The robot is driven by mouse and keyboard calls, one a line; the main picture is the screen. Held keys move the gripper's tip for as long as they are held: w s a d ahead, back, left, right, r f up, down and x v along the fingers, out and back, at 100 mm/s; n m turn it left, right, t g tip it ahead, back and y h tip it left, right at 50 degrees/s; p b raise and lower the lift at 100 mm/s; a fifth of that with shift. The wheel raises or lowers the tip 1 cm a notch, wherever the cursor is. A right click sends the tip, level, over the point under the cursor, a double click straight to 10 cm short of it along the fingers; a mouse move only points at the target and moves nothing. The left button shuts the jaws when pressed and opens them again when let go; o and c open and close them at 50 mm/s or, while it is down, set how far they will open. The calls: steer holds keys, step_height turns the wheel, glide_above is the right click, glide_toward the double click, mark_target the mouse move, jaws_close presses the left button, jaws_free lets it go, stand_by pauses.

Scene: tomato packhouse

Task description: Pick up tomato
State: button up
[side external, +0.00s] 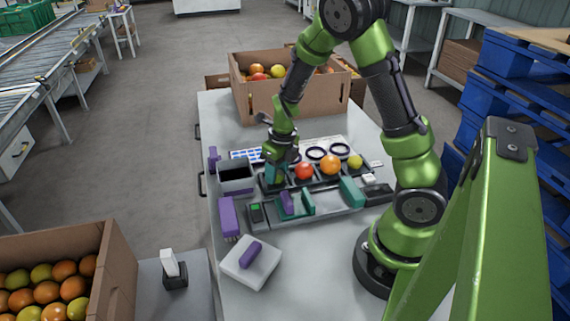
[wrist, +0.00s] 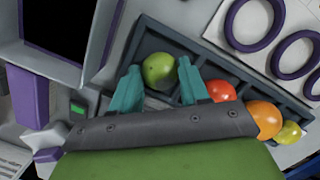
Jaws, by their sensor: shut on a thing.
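In the wrist view a green tomato (wrist: 159,71) sits between the teal fingertips of my gripper (wrist: 158,76), which is shut on it. In the side view my gripper (side external: 274,172) points down at the left end of the dark compartment tray (wrist: 232,75); the green tomato is hidden there by the fingers. I cannot tell whether it is clear of the tray floor. A red tomato (side external: 304,171), an orange tomato (side external: 330,164) and a yellow-green tomato (side external: 355,161) lie in a row in the tray to the right.
A grey open bin (side external: 236,177) stands left of my gripper. A sheet with dark rings (wrist: 252,22) lies behind the tray. A teal cradle (side external: 309,206) and a white block (side external: 250,262) are in front. A cardboard box of tomatoes (side external: 262,98) stands at the table's back.

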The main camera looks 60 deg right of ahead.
step_height(320, 180, up, 9)
steer(key=shift+a+f, duration=0.1)
steer(key=shift+f, duration=0.05)
steer(key=w+a+r, duration=0.2)
steer(key=w+a, duration=0.5)
steer(key=w, duration=0.1)
steer(key=shift+w+d+f, duration=0.1)
steer(key=shift+f, duration=2.3)
steer(key=shift+w+f, duration=0.1)
steer(key=shift+f, duration=2.3)
steer(key=shift+f, duration=0.55)
steer(key=o, duration=0.8)
steer(key=shift+d, duration=0.1)
steer(key=shift+c, duration=1.3)
